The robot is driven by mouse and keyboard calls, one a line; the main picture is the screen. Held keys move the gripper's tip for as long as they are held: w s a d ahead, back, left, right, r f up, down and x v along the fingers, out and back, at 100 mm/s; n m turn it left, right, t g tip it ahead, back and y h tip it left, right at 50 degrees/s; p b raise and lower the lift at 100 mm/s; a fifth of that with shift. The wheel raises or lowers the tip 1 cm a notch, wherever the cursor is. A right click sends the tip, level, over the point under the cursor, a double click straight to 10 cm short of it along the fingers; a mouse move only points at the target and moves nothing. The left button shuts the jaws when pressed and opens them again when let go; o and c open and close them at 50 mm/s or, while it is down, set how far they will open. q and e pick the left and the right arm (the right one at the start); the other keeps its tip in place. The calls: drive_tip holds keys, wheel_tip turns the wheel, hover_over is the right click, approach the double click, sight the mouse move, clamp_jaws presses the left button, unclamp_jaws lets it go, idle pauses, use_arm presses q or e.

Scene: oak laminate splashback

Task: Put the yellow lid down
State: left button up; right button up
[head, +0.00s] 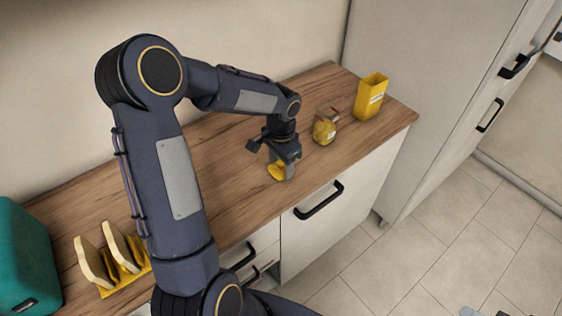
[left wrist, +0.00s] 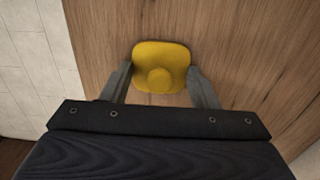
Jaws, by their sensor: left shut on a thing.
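The yellow lid (left wrist: 161,57) is a rounded square with a round knob in its middle. In the left wrist view it lies between the two fingers of my left gripper (left wrist: 160,80), over the wooden counter. In the head view the lid (head: 276,171) shows at the gripper's tips, partly hidden by the fingers. My left gripper (head: 283,168) is shut on the lid, low over the counter near its front edge. I cannot tell whether the lid touches the counter. My right gripper is not in view.
On the wooden counter (head: 215,150), a jar with yellow contents (head: 325,128) and a tall yellow box (head: 370,97) stand to the right of the gripper. A yellow rack with boards (head: 120,272) and a teal appliance (head: 25,262) stand at the left. A tall cabinet closes the right end.

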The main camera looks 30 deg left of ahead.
sight(281, 163)
use_arm(q)
drive_tip(key=shift+f, duration=0.2)
drive_tip(key=o, duration=1)
drive_tip(key=shift+r, duration=0.1)
drive_tip(key=shift+c, duration=0.2)
wheel_tip(281, 163, up, 12)
drive_tip(key=s+d+n+t+h, duration=0.2)
drive_tip(key=s+d+n, duration=0.1)
drive_tip(key=s, duration=0.8)
drive_tip(key=s+d+r+n+t+h, duration=0.1)
drive_tip(key=s+d+n+t, duration=0.2)
drive_tip(key=s, duration=0.8)
drive_tip(key=shift+d+r+t+h, duration=0.15)
drive_tip(key=shift+d+t+h, duration=0.2)
drive_tip(key=shift+d, duration=0.35)
